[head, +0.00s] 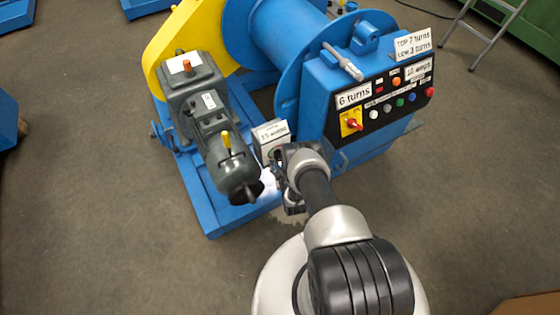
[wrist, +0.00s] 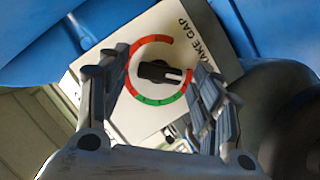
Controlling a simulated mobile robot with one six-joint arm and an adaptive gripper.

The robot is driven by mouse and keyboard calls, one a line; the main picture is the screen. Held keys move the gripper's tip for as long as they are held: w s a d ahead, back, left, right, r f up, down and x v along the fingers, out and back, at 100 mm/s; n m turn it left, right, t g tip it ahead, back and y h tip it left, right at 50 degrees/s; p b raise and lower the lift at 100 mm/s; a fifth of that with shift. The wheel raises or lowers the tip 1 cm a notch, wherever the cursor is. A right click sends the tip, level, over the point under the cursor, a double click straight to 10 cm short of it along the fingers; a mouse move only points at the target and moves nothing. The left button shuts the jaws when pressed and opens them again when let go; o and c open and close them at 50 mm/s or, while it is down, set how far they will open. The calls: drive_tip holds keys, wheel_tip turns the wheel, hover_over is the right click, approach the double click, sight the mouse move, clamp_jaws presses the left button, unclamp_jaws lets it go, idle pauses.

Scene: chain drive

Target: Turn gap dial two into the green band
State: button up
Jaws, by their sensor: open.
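The dial is a black knob (wrist: 153,72) with a white pointer mark on a pale plate (wrist: 92,58) printed "AKE GAP", its first letters cut off. Around it runs a ring with a red part (wrist: 136,54) at left and top and a green band (wrist: 152,99) below. The white mark points right, toward a red stretch beside the green. My gripper (wrist: 160,68) is open, its fingers on either side of the knob; I cannot tell whether they touch it.
A dark grey motor (head: 212,130) with a yellow lever stands left of my gripper. A blue control cabinet (head: 318,95) with buttons, a red-knobbed switch and labels stands at right. The blue base frame (head: 222,222) runs below. Open floor lies in front and left.

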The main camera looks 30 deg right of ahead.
drive_tip(key=shift+w+d, duration=0.1)
drive_tip(key=shift+w, duration=0.15)
drive_tip(key=shift+c, duration=0.6)
drive_tip(key=c, duration=0.9)
